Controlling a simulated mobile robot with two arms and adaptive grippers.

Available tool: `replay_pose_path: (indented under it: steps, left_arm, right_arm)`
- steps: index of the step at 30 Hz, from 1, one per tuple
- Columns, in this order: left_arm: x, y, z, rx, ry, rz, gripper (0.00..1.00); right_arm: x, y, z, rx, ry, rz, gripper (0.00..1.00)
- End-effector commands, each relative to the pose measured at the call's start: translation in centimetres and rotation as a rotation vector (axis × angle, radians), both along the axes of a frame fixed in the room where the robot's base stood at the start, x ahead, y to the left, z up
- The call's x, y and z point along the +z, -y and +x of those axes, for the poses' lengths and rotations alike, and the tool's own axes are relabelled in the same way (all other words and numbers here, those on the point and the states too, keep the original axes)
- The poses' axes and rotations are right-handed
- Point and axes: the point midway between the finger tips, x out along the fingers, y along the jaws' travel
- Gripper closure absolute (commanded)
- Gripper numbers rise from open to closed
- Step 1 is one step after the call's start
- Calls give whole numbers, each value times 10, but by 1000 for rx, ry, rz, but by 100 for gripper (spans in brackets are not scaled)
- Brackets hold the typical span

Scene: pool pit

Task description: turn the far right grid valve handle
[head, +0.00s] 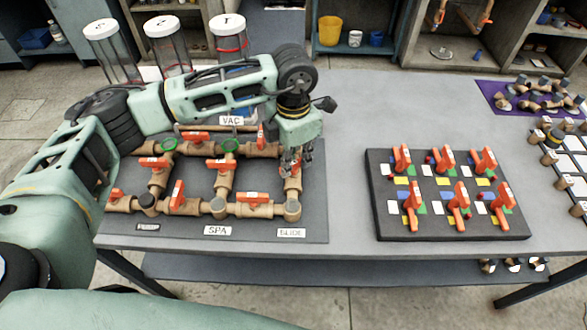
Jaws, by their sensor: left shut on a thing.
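A grid of tan pipes (217,207) with orange valve handles lies on a dark board at the left of the table. My left gripper (291,172) reaches down over the right-hand pipe of this grid. It is shut on the far right grid valve handle, which its fingers mostly hide; how the handle is turned cannot be told. Other orange handles show on the grid, such as the front one (253,198) and the one at the left pipe (177,194). My right gripper is not in view.
A black board (450,228) with several orange handles stands to the right. Clear cylinders (170,50) with white lids stand at the back left. A purple mat (487,91) holds fittings. The table between the boards is clear.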

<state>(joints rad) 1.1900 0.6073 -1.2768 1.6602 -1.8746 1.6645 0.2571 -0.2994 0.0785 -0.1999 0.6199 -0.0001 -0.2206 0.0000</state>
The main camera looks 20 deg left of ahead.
Motion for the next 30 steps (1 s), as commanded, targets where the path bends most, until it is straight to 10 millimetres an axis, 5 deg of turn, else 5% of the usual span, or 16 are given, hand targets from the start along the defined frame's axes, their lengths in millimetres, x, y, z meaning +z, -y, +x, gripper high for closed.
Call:
replay_pose_path:
  steps: [1, 12, 30]
  left_arm:
    - [-5, 0, 2, -44, 5, -1, 100]
    - [-3, 0, 2, -359, 5, 0, 100]
    - [2, -1, 1, -568, 4, -1, 100]
  right_arm:
    - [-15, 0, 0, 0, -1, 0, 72]
    - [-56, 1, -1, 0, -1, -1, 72]
    - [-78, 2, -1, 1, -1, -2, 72]
